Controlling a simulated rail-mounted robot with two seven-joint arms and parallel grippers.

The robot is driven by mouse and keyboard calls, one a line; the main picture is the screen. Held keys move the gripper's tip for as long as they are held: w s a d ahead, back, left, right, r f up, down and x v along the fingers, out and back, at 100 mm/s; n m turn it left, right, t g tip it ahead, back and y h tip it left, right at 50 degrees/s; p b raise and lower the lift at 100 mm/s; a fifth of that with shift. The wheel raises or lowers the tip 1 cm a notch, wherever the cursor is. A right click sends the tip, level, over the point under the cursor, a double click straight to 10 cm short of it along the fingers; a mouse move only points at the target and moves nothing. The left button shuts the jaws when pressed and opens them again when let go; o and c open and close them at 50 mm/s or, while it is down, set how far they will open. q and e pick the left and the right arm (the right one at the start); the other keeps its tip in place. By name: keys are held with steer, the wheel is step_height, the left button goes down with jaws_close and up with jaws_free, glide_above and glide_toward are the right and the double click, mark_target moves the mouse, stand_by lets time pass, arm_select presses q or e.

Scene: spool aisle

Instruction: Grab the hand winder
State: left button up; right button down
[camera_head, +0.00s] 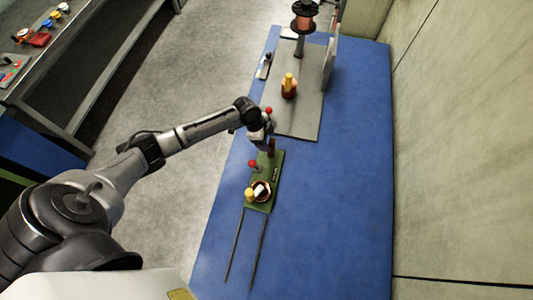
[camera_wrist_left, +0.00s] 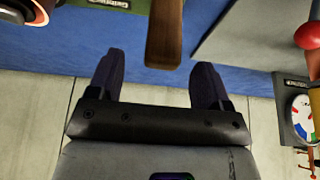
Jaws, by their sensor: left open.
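The hand winder has a green base (camera_head: 262,199) on the blue mat, with a copper-coloured ring, a yellow knob and a red ball. A brown wooden upright (camera_head: 271,147) stands at its far end. My left gripper (camera_head: 264,142) is over that far end, partly hiding it. In the left wrist view the wooden upright (camera_wrist_left: 164,35) shows just beyond the gap between the open fingers (camera_wrist_left: 155,72), with nothing gripped. The green base (camera_wrist_left: 122,5) shows only in part there. My right gripper is out of view.
A grey plate (camera_head: 300,119) holds a yellow-topped spool (camera_head: 289,87) and a tall stand with a copper reel (camera_head: 304,22). Two thin dark rods (camera_head: 257,252) lie before the winder. The blue mat (camera_head: 345,200) is bare on the right, beside a wall.

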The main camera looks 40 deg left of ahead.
mark_target(272, 144)
arm_select(q)
steer(key=shift+w+x, duration=0.2)
steer(key=shift+x, duration=2.35)
steer(key=shift+r, duration=0.1)
jaws_close()
